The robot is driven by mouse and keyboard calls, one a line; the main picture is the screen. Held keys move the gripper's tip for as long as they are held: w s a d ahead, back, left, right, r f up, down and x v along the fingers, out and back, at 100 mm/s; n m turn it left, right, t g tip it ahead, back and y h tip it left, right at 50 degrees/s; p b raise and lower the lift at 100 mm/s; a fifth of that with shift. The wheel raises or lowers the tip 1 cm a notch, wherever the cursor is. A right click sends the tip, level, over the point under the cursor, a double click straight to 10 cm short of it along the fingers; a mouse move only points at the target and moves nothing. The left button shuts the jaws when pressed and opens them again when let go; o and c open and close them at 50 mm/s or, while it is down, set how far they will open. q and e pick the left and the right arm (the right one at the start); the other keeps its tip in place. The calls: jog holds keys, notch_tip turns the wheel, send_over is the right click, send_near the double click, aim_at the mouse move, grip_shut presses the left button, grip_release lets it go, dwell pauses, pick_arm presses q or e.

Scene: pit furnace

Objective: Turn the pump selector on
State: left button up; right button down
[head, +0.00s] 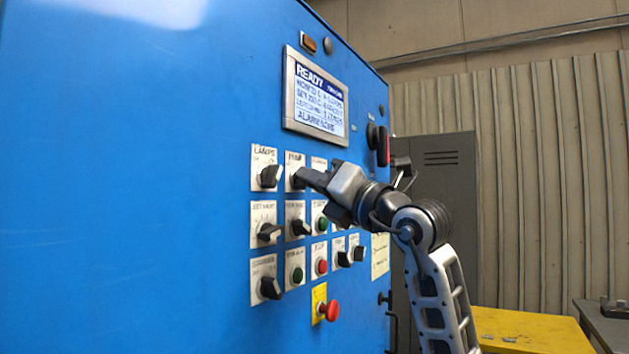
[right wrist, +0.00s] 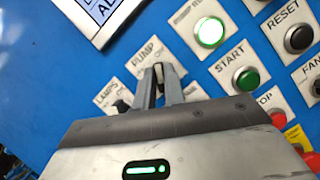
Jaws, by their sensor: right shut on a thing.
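The pump selector is a black knob on a white plate labelled PUMP (right wrist: 145,52), in the top row of the blue cabinet's front. The plate also shows in the head view (head: 293,159), right of the lamps selector. My right gripper (head: 301,179) reaches in from the right and is shut on the pump selector's knob. In the right wrist view its two fingers (right wrist: 159,83) stand on either side of the knob, which is mostly hidden. The knob's exact angle cannot be told. My left gripper is not in view.
The lamps selector (head: 270,176) is close to the left. A lit green lamp (right wrist: 209,31) and the green start button (right wrist: 245,78) are close to the right. A screen (head: 318,95) reading READY is above. A red mushroom button (head: 330,310) sticks out below.

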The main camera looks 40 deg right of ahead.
jog(key=c, duration=1.5)
grip_release()
pick_arm(q)
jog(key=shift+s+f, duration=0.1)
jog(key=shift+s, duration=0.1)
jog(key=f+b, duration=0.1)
jog(key=b, duration=0.2)
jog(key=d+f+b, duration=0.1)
jog(key=b, duration=0.2)
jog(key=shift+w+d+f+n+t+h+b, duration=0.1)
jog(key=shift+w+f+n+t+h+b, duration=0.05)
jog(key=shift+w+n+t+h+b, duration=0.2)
pick_arm(e)
jog(key=v, duration=1.6)
jog(key=shift+w, duration=0.1)
